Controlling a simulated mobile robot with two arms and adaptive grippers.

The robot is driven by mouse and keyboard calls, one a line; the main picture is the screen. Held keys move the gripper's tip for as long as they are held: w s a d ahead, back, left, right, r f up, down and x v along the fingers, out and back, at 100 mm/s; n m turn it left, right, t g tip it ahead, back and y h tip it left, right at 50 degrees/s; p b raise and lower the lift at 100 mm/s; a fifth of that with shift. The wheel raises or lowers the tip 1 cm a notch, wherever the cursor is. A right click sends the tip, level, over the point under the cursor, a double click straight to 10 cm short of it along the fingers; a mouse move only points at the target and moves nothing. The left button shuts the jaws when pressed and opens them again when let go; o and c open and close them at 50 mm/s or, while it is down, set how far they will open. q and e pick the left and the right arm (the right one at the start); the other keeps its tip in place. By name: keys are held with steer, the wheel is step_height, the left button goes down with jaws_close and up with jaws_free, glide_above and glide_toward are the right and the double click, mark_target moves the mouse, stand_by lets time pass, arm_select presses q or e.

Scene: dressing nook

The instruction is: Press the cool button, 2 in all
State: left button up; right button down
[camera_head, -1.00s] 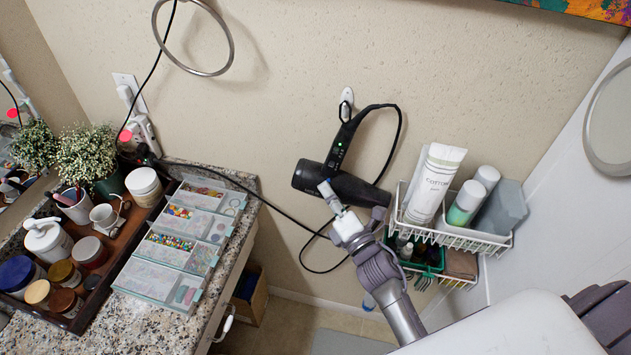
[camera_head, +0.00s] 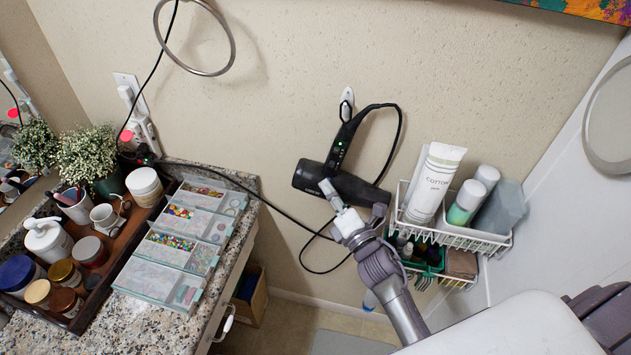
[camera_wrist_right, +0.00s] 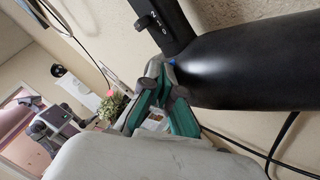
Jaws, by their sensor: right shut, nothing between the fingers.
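A black hair dryer (camera_head: 345,183) hangs on the wall at its holder, handle up and barrel low. Green lights show on its handle. In the right wrist view the dryer's barrel (camera_wrist_right: 255,65) fills the right side, and switch marks show on its handle (camera_wrist_right: 155,22). A small blue spot, likely the cool button (camera_wrist_right: 172,62), shows where handle and barrel meet, partly hidden by the fingertips. My right gripper (camera_head: 327,186) is shut and empty, its tips at the dryer; they also show in the wrist view (camera_wrist_right: 158,68). Whether they touch the button I cannot tell. My left gripper is out of view.
A granite counter (camera_head: 150,325) with a tray of jars and clear organizers stands at left. The dryer's cord (camera_head: 280,212) runs to the wall outlet.

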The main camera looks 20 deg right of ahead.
steer(key=shift+d+f, duration=0.1)
steer(key=shift+f, duration=0.05)
stand_by(0.5)
steer(key=shift+s+a+f, duration=0.1)
steer(key=shift+s+a, duration=0.15)
steer(key=shift+s, duration=0.1)
steer(key=shift+a, duration=0.1)
steer(key=shift+s+a+r, duration=0.2)
steer(key=shift+s+a, duration=0.55)
steer(key=shift+s, duration=0.35)
steer(key=shift+s+a+r, duration=0.15)
steer(key=shift+s+a, duration=0.55)
steer(key=shift+s, duration=0.35)
